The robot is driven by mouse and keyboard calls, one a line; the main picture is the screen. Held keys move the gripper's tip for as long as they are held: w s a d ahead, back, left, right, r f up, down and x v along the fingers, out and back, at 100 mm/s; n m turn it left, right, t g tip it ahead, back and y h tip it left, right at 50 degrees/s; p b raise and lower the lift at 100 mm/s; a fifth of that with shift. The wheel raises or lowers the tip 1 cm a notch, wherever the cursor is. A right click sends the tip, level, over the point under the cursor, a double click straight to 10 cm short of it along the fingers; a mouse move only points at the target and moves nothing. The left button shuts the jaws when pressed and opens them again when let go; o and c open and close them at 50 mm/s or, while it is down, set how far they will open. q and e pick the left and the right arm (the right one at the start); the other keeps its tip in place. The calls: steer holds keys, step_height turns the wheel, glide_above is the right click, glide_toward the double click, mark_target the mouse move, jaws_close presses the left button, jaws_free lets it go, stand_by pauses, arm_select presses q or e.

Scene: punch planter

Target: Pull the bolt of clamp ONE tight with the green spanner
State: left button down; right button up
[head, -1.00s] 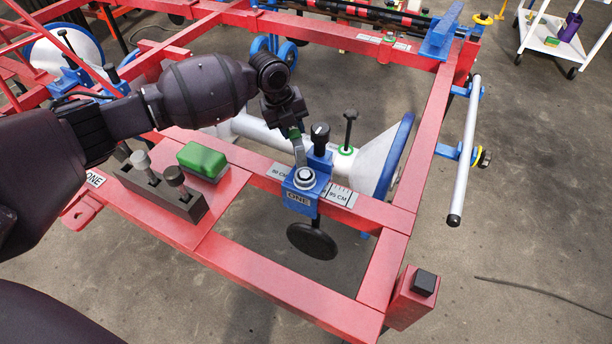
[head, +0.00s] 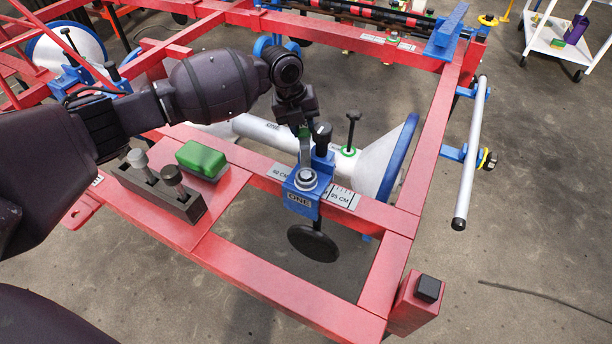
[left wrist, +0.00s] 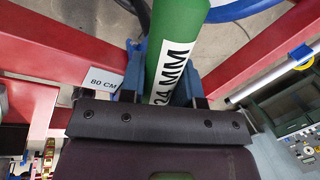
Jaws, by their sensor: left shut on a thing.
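My left gripper is shut on the green handle, which fills the left wrist view's upper middle (left wrist: 176,50) with a 24 MM label. The gripper hides most of the handle in the head view. My right gripper is not in view.
A black knob (head: 322,132) stands close behind the bolt. A black-topped pin (head: 352,130) rises from the white roller behind the beam. A green box (head: 202,160) and a dark socket holder (head: 180,203) lie on the red plate at left.

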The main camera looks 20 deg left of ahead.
arm_select(q)
steer(key=shift+a+r+p, duration=0.1)
steer(key=shift+r+p, duration=0.2)
steer(key=shift+s+a+f, duration=0.1)
steer(key=shift+f, duration=0.15)
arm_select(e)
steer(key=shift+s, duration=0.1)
arm_select(q)
steer(key=shift+r+p, duration=0.8)
steer(key=shift+r, duration=0.95)
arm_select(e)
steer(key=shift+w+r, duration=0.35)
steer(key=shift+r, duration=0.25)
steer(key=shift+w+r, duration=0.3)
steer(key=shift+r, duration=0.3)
arm_select(q)
steer(key=shift+f, duration=0.15)
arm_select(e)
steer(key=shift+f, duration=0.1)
